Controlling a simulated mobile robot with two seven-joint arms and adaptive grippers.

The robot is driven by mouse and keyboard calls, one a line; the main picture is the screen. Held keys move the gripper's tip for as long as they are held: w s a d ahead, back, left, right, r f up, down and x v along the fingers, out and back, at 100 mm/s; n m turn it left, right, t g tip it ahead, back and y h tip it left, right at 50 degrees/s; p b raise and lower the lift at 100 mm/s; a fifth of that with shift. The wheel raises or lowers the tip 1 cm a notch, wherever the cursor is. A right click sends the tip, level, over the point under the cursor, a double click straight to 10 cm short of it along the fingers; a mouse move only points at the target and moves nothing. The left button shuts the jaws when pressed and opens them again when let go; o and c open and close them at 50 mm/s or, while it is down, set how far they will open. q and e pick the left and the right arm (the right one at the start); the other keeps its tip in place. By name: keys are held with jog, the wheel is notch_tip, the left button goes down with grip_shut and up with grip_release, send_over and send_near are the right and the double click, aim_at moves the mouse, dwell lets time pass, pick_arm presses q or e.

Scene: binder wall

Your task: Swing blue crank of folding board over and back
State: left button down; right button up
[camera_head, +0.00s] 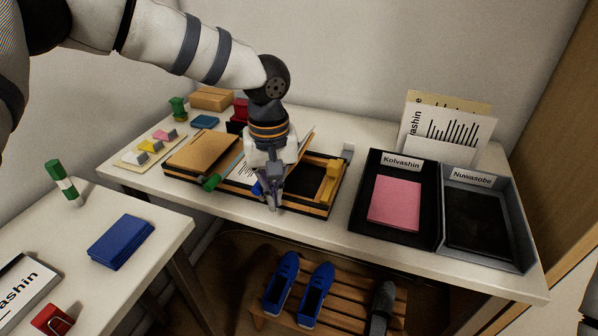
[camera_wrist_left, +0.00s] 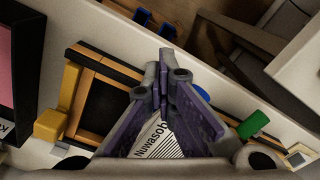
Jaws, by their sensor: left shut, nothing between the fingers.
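The folding board (camera_head: 326,208) is a wood and black frame on the back table; it also shows in the wrist view (camera_wrist_left: 98,73). A small blue part, apparently the blue crank (camera_head: 257,188), shows just left of my left gripper (camera_head: 273,206). In the wrist view the blue part (camera_wrist_left: 202,92) is mostly hidden behind a finger. The left gripper is shut and empty, pointing down at the board's front edge; I cannot tell whether it touches the crank. A green handle (camera_head: 212,182) and a yellow part (camera_head: 331,182) sit on the board. My right gripper is not in view.
A striped paper (camera_wrist_left: 165,143) lies behind the left fingers. Right of the board are a black tray (camera_head: 364,228) with pink paper and a grey tray (camera_head: 518,246). A brown folder (camera_head: 203,150) lies left. Blue shoes (camera_head: 315,294) sit on a rack below.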

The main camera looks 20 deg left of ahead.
aim_at(259, 184)
pick_arm(q)
jog(key=shift+a+r, duration=0.35)
jog(key=shift+a, duration=0.3)
jog(key=shift+a+f, duration=0.1)
jog(key=shift+a, duration=0.05)
jog(key=shift+a+f+p, duration=0.1)
jog(key=shift+a+p, duration=0.2)
jog(key=shift+a, duration=0.3)
jog(key=shift+a+f, duration=0.1)
